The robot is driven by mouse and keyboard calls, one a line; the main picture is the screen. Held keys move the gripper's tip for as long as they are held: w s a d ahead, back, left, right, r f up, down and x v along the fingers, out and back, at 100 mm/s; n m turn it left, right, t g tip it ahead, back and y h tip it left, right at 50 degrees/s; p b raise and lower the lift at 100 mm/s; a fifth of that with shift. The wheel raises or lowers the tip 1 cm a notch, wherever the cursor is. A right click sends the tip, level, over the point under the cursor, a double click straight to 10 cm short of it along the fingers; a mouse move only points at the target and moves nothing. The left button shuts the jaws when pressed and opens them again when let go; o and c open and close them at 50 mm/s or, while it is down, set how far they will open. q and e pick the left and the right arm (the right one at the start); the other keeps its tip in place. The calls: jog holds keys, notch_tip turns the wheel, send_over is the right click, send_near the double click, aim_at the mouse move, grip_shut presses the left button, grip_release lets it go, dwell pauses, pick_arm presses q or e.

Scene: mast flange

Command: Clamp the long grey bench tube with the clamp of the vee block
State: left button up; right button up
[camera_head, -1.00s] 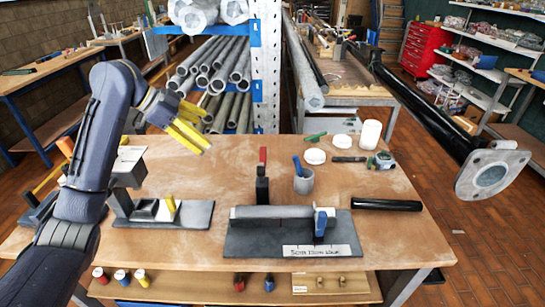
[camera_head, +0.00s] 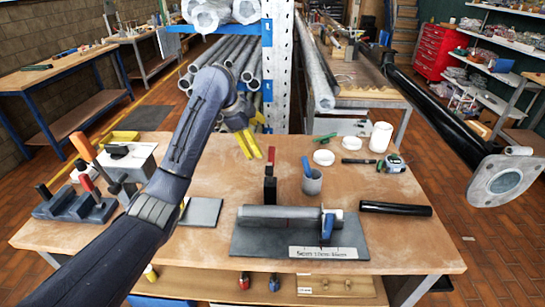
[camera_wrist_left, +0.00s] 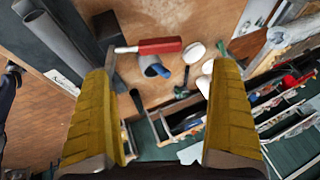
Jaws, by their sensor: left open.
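The long grey bench tube (camera_head: 280,215) lies level, left to right, on a dark base plate (camera_head: 262,247) with a printed label at its front. Behind the tube's middle stands the clamp (camera_head: 270,189), black with a red handle pointing up. In the left wrist view the red handle (camera_wrist_left: 160,46) lies between my finger lines, and part of the grey tube (camera_wrist_left: 58,38) shows at upper left. My left gripper (camera_head: 259,150) has yellow fingers. It is open and empty, above and behind the handle, apart from it. My right gripper is not in view. The vee under the tube cannot be made out.
A grey cup (camera_head: 312,182) with a blue item is right of the clamp. A black tube (camera_head: 396,208) lies farther right. White lids and a tape measure (camera_head: 392,163) are behind. A flanged mast (camera_head: 497,180) overhangs at right.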

aim_at(271, 155)
pick_arm(q)
jog(key=x, duration=1.1)
jog(key=shift+w+d+f, duration=0.1)
jog(key=shift+f, duration=0.15)
jog(key=shift+c, duration=0.4)
jog(key=c, duration=1.5)
